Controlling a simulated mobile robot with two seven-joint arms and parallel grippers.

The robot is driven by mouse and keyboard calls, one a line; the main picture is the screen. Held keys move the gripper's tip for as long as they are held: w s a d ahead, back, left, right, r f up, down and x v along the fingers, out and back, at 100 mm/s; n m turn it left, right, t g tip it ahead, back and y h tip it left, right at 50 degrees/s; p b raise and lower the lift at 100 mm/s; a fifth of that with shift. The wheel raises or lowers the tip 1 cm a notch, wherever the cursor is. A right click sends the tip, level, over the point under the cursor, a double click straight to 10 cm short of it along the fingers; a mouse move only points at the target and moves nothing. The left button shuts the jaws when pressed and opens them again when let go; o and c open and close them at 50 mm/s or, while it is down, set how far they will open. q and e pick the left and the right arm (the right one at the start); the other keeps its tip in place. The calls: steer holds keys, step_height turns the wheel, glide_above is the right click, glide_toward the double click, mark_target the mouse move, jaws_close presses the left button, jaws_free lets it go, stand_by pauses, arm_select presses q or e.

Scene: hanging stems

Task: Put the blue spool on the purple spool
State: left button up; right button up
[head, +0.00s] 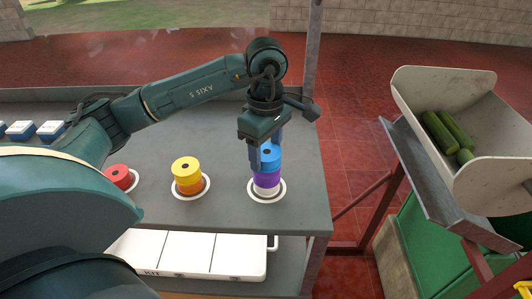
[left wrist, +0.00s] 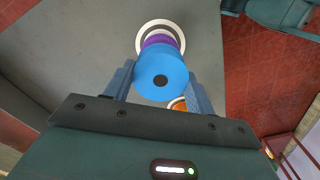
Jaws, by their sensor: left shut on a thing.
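The blue spool (head: 269,156) is upright between the fingers of my left gripper (head: 264,157), which is shut on it. In the left wrist view the blue spool (left wrist: 160,78) shows between the two fingers. The purple spool (head: 267,179) stands on a white spool (head: 267,190) inside a white ring near the table's right end. The blue spool is directly over the purple spool and looks level with its top; I cannot tell whether a thin gap is left. In the left wrist view the purple spool (left wrist: 157,41) is partly hidden behind the blue one.
A yellow spool (head: 186,165) sits on an orange one (head: 189,188) left of the purple stack. A red spool (head: 118,176) is further left. Blue-and-white blocks (head: 50,130) lie at the far left. A scoop with green stems (head: 447,133) stands beyond the table's right edge.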

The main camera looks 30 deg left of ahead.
mark_target(266, 151)
arm_select(q)
steer(key=shift+f, duration=0.85)
steer(key=o, duration=1)
steer(key=shift+r, duration=0.1)
step_height(266, 151, up, 12)
